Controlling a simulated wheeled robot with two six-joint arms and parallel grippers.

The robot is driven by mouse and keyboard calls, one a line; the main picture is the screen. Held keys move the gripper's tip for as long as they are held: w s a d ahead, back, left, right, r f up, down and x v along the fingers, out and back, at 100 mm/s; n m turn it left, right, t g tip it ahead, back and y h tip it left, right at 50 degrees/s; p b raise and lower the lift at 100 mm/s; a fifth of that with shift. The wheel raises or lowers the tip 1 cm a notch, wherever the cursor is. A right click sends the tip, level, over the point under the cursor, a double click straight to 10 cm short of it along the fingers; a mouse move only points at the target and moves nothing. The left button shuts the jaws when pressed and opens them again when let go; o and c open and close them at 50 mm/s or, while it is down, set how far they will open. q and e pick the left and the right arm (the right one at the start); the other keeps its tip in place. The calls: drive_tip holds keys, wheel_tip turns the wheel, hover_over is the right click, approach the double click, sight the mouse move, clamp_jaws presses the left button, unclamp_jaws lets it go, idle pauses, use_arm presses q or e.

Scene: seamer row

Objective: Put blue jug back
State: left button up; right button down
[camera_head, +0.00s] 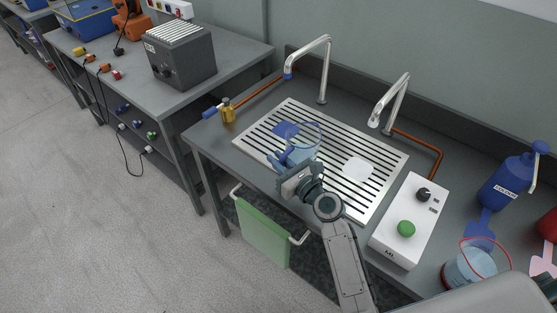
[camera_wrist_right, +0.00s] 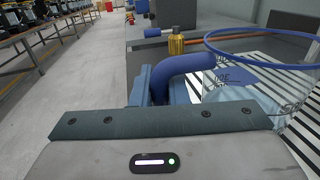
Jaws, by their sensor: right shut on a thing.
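The blue jug (camera_head: 305,142) is clear with a blue rim and a blue handle. It is over the slotted drain grille (camera_head: 252,144), near the blue patch (camera_head: 284,130); I cannot tell whether its base touches the grille. My right gripper (camera_head: 284,163) is shut on the jug's handle. In the right wrist view the blue handle (camera_wrist_right: 182,68) sits between the jaws, and the blue-rimmed jug body (camera_wrist_right: 262,75) is to the right. The jug looks roughly upright. My left gripper is not in view.
Two taps (camera_head: 322,72) (camera_head: 392,100) stand behind the grille. A white patch (camera_head: 358,169) lies on it. To the right are a control box (camera_head: 408,218), a red-rimmed jug (camera_head: 468,268) and a blue dispenser (camera_head: 503,183). A green cloth (camera_head: 262,233) hangs from the front rail.

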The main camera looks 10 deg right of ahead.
drive_tip(key=shift+f, duration=0.1)
drive_tip(key=c, duration=1.4)
unclamp_jaws()
drive_tip(key=b+v, duration=0.1)
drive_tip(key=v, duration=1.1)
drive_tip(key=shift+b, duration=0.35)
